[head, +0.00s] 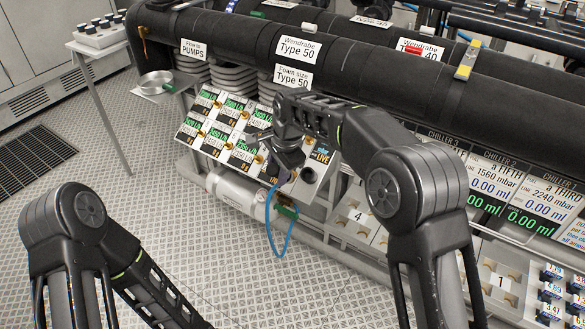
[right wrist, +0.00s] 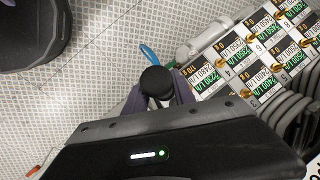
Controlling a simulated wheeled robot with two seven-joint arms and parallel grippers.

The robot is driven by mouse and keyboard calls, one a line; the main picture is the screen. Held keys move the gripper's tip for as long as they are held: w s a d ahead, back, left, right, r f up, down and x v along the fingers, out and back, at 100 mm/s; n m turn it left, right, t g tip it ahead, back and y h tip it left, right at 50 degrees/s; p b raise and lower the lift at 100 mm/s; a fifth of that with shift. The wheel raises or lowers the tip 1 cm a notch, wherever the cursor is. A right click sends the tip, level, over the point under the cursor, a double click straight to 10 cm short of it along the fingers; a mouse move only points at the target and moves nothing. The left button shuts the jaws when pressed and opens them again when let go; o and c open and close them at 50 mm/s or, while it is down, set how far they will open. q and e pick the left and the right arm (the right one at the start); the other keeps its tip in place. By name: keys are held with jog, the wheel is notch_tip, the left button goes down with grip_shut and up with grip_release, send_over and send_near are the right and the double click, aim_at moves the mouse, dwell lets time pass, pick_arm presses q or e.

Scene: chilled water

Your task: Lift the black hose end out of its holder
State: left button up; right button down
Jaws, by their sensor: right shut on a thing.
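The black hose end (right wrist: 157,80) shows in the right wrist view as a round black cap on a pale stem, between the two fingers of my right gripper (right wrist: 160,98). In the head view my right gripper (head: 283,172) is beside a grey panel with a round dark opening (head: 308,175), under a "LIVE" label. A blue hose (head: 275,235) loops down below the gripper. The gripper hides the hose end in the head view, and I cannot tell whether it is still seated in a holder. My left arm is at the lower left; its gripper is out of frame.
Sloped panels of flow displays (head: 222,130) stand left of my right gripper. A white cylinder (head: 235,195) lies beneath them. Thick black pipes (head: 340,60) run above. Chiller displays (head: 500,185) are at the right. The tread-plate floor (head: 200,255) in front is clear.

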jog(key=s+a, duration=0.6)
jog(key=s, duration=0.1)
jog(key=shift+s+b, duration=0.3)
jog(key=shift+b, duration=0.1)
dwell(0.3)
